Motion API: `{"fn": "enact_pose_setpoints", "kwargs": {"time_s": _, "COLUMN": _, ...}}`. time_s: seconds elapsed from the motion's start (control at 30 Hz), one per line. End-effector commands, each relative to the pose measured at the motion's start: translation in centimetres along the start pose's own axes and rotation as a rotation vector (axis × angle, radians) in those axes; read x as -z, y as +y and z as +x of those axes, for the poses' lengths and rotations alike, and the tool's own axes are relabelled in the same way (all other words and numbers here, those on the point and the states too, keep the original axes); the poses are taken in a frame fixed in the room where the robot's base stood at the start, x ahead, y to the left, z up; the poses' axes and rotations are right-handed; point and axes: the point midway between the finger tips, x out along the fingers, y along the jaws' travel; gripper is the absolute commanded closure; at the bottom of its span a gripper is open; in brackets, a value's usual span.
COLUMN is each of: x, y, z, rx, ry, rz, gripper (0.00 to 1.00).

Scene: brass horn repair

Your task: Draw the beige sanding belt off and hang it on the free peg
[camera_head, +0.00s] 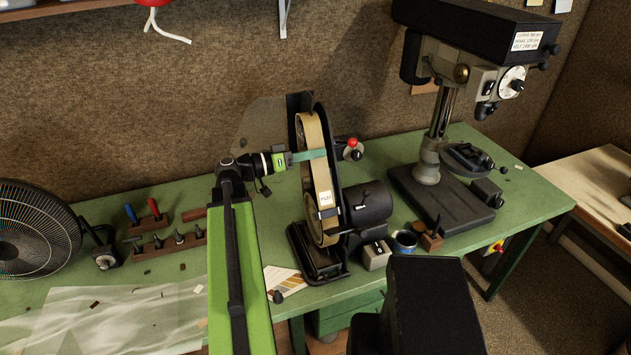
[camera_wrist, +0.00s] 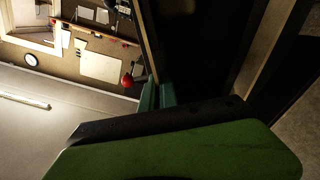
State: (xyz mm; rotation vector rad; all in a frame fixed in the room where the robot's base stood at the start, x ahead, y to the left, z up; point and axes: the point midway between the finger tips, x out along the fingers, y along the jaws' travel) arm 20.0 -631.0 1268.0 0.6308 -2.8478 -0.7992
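The beige sanding belt (camera_head: 321,176) is on the upright belt sander in the head view, a tall loop with a white label low on its front. My gripper (camera_head: 312,155) is at the belt's upper half, coming from the left, with its teal fingers at the belt. In the wrist view the teal fingers (camera_wrist: 157,96) are close together beside dark sander parts. I cannot tell whether they close on the belt or only touch it. No peg can be made out in either view.
A drill press (camera_head: 440,120) stands right of the sander on the green bench (camera_head: 535,192). A red knob (camera_head: 352,143) is just behind the belt. A tin (camera_head: 404,242) and a small block stand near the sander's base. A fan (camera_head: 35,230) and a tool rack (camera_head: 168,243) are at left.

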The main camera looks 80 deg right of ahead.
Motion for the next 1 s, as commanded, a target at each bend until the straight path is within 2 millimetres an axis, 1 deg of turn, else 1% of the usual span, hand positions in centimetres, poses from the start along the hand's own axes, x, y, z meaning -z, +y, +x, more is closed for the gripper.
{"fn": "enact_pose_setpoints", "kwargs": {"time_s": 0.2, "x": -0.6, "y": -0.1, "z": 0.0, "rx": 0.000, "ry": 0.000, "rz": 0.000, "gripper": 1.00}}
{"fn": "enact_pose_setpoints", "kwargs": {"time_s": 0.47, "x": -0.6, "y": 0.0, "z": -0.1, "rx": 0.000, "ry": 0.000, "rz": 0.000, "gripper": 1.00}}
{"fn": "enact_pose_setpoints", "kwargs": {"time_s": 1.0, "x": -0.6, "y": 0.0, "z": -2.6, "rx": 0.000, "ry": 0.000, "rz": 0.000, "gripper": 1.00}}
